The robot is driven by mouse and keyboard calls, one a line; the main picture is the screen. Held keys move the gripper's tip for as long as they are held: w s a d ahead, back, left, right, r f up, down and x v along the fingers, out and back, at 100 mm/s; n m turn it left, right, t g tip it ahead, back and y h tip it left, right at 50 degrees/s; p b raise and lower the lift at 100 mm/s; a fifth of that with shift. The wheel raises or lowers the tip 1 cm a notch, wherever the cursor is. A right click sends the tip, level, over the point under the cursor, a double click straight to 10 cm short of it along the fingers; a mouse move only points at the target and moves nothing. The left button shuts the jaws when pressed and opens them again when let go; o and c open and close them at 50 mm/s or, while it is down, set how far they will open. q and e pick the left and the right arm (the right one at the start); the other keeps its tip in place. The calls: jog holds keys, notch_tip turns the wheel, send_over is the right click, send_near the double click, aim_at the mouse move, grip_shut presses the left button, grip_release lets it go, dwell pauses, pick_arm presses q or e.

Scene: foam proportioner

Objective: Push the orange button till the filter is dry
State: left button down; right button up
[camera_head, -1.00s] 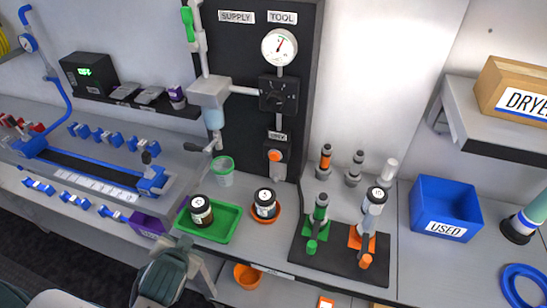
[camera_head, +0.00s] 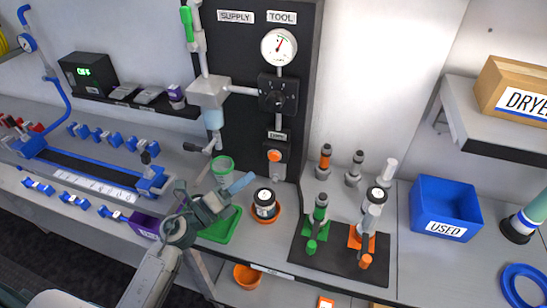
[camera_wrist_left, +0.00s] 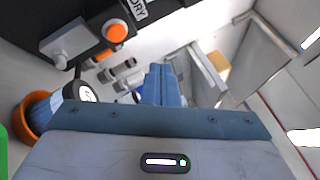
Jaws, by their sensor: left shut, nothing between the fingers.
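The orange button (camera_head: 274,155) sits on the lower part of the black panel, under a small label plate. In the left wrist view the orange button (camera_wrist_left: 115,33) is at the upper left, apart from the fingers. My left gripper (camera_head: 242,183) is shut and empty, in front of the panel, below and left of the button and above the green tray. Its blue fingers (camera_wrist_left: 161,85) also show in the left wrist view. A clear filter bowl (camera_head: 213,119) hangs under the grey filter body; I cannot tell whether it is wet. My right gripper is not in view.
A green tray (camera_head: 225,228) lies partly hidden under my left arm. A green cup (camera_head: 222,166) is behind. A black mat (camera_head: 335,258) holds upright tools.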

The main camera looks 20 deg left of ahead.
aim_at(274, 156)
pick_arm(q)
jog(key=d+f+m+g+h, duration=0.1)
jog(key=m+g, duration=0.1)
jog(key=d+f+m+g+h, duration=0.1)
jog(key=f+m+g, duration=0.1)
jog(key=shift+s+d+m, duration=0.15)
jog(key=shift+s+m, duration=0.05)
jog(key=shift+m, duration=0.2)
jog(key=w+b, duration=0.1)
jog(key=w, duration=0.6)
jog(key=shift+w+d, duration=0.1)
jog(key=shift+w, duration=0.8)
dwell(1.1)
jog(key=shift+w, duration=0.2)
